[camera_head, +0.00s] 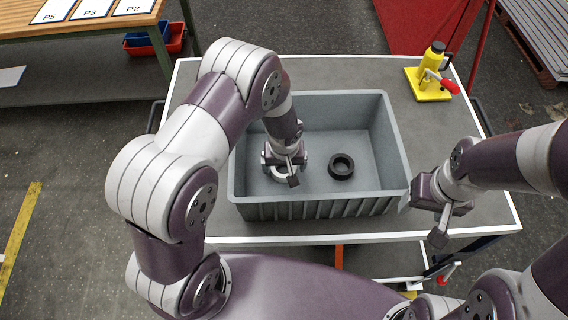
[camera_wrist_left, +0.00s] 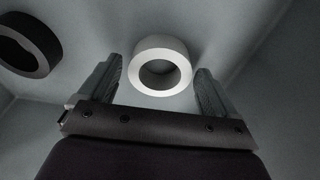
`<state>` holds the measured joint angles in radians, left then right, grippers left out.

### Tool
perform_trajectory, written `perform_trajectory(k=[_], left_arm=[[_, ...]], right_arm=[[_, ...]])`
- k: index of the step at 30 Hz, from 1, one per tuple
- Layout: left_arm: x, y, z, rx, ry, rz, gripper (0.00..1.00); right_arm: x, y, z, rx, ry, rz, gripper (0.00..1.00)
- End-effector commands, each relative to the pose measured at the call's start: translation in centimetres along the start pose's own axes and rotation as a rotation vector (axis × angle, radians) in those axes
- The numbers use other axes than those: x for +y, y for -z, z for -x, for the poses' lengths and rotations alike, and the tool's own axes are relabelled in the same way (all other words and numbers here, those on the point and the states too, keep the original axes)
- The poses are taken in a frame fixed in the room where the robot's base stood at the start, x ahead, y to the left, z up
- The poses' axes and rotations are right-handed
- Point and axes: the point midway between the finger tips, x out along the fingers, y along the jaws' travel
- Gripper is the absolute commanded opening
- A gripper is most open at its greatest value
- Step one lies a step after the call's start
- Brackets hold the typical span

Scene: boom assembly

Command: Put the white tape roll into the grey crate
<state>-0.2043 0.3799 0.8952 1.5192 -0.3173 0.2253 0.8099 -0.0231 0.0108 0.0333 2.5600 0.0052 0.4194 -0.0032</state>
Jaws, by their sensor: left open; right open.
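The white tape roll (camera_wrist_left: 162,50) lies inside the grey crate (camera_head: 300,211), on its floor. In the head view the roll (camera_head: 281,178) is mostly hidden under my left gripper. My left gripper (camera_head: 290,172) reaches down into the crate and is open. In the left wrist view its two fingers (camera_wrist_left: 158,88) stand apart, one on each side of the white roll, with gaps between. My right gripper (camera_head: 425,215) is open and empty, outside the crate by its right front corner.
A black tape roll (camera_head: 341,167) lies in the crate to the right of the white one. The crate stands on a grey table (camera_head: 330,72). A yellow bottle jack (camera_head: 432,78) stands at the table's back right corner.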

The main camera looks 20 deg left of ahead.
Motion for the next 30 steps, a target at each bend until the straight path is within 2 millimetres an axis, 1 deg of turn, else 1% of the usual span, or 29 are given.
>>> perform_trajectory(k=[2,5,8,12,15,20,23,25,27,30], left_arm=[[0.0,0.1,0.6,0.001,0.000,0.000,0.91],[0.1,0.1,1.8,0.004,-0.002,0.002,0.91],[0.1,0.2,4.2,0.006,-0.003,0.001,0.91],[0.1,0.1,8.0,0.006,-0.004,0.000,0.91],[0.1,0.0,10.1,0.004,-0.003,0.000,0.91],[-0.3,-0.1,12.2,0.000,-0.002,-0.008,0.91],[-2.7,-1.5,14.1,-0.013,-0.010,-0.074,0.91],[-4.9,-3.2,15.4,-0.021,-0.020,-0.146,0.91],[-6.6,-5.0,16.3,-0.026,-0.029,-0.208,0.91],[-8.4,-7.2,17.0,-0.029,-0.038,-0.278,0.91]], right_arm=[[0.0,0.1,0.5,0.000,0.000,0.000,0.67],[0.0,0.0,-0.2,0.000,0.000,0.000,0.67],[0.0,-0.1,-0.9,0.000,0.000,0.000,0.67],[0.0,-0.2,-1.9,0.000,0.000,0.000,0.67],[0.0,-0.3,-2.3,0.000,0.000,0.000,0.67],[0.0,-0.3,-2.5,0.000,0.000,0.000,0.67],[0.0,-0.3,-2.5,0.000,0.000,0.000,0.67],[0.0,-0.3,-2.5,0.000,0.000,0.000,0.67],[0.0,-0.3,-2.5,0.000,0.000,0.000,0.67],[0.0,-0.3,-2.5,0.000,0.000,0.000,0.67]])
